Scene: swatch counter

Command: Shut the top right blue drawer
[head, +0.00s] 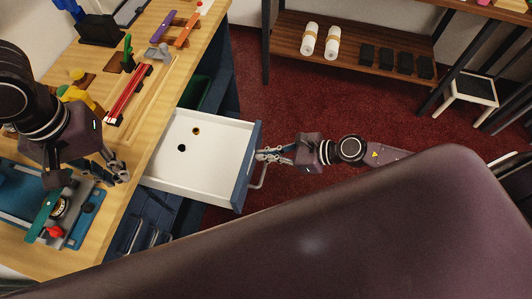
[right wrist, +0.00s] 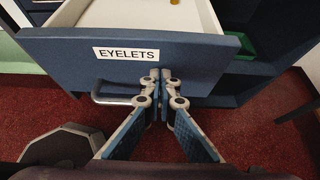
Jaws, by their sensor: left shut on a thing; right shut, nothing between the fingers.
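The blue drawer (head: 247,165) is pulled out from the counter, with its white inside showing. Its front also fills the upper right wrist view (right wrist: 60,50), with an EYELETS label (right wrist: 125,53) and a grey bar handle (right wrist: 108,99). A dark round piece and a brown one lie inside. My right gripper (head: 262,155) is shut and empty, its fingertips (right wrist: 161,76) at the drawer front beside the label, touching or nearly so. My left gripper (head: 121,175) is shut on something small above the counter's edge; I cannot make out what.
The wooden counter (head: 90,222) holds a blue press with a green lever (head: 42,215), red strips (head: 128,95) and small tools. A green-lined compartment (head: 196,92) shows behind the drawer. Red carpet (head: 320,105) lies clear around my right arm. A shelf (head: 350,45) stands at the back.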

